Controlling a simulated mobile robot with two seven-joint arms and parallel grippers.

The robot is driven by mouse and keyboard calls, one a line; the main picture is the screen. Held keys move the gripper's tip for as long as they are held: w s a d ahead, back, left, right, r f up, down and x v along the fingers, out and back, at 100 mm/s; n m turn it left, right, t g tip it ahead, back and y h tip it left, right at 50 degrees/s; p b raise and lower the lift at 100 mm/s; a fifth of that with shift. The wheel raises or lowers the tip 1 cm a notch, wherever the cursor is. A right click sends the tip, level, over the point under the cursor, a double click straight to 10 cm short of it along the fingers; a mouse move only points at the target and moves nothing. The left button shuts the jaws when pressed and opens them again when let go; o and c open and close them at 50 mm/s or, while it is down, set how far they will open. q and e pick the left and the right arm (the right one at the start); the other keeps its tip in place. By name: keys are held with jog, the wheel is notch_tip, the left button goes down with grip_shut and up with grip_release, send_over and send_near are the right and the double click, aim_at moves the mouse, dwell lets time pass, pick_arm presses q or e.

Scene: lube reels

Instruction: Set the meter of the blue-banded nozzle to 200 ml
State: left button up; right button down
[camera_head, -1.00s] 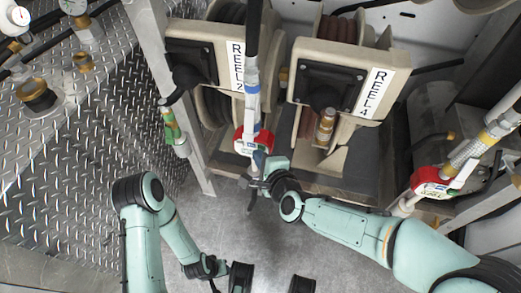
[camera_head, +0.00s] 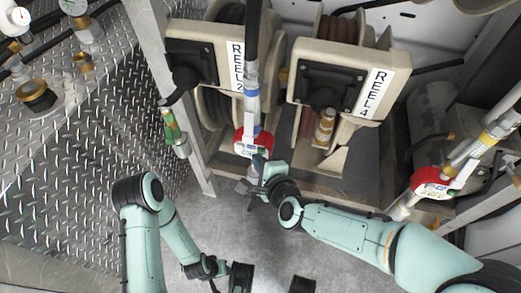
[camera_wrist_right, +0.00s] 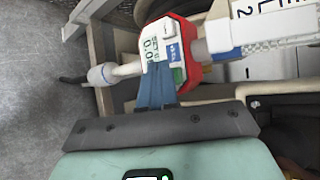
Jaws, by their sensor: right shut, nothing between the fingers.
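The blue-banded nozzle hangs in front of Reel 2 in the head view, with its blue band (camera_head: 251,93) above a red-framed meter (camera_head: 265,142). In the right wrist view the meter (camera_wrist_right: 150,30) has a small screen (camera_wrist_right: 151,47) that seems to read 0.0, with blue and green buttons beside it. My right gripper (camera_head: 257,163) is just below the meter in the head view. Its blue fingers (camera_wrist_right: 156,72) are together and empty, with their tips at the meter's face near the buttons; I cannot tell whether they touch. My left arm is folded low at left; its gripper's jaws are unclear.
Another nozzle with a yellow band (camera_head: 485,138) and a red meter (camera_head: 432,179) is at right. The Reel 2 housing (camera_head: 205,50) and Reel 4 housing (camera_head: 340,75) stand behind. A post (camera_head: 168,90) stands at left. Grey floor (camera_head: 225,220) is open below.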

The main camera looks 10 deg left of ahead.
jog(key=shift+s, duration=0.4)
jog(key=shift+w, duration=0.1)
jog(key=shift+w, duration=0.15)
jog(key=shift+w+b, duration=0.25)
jog(key=shift+b, duration=0.05)
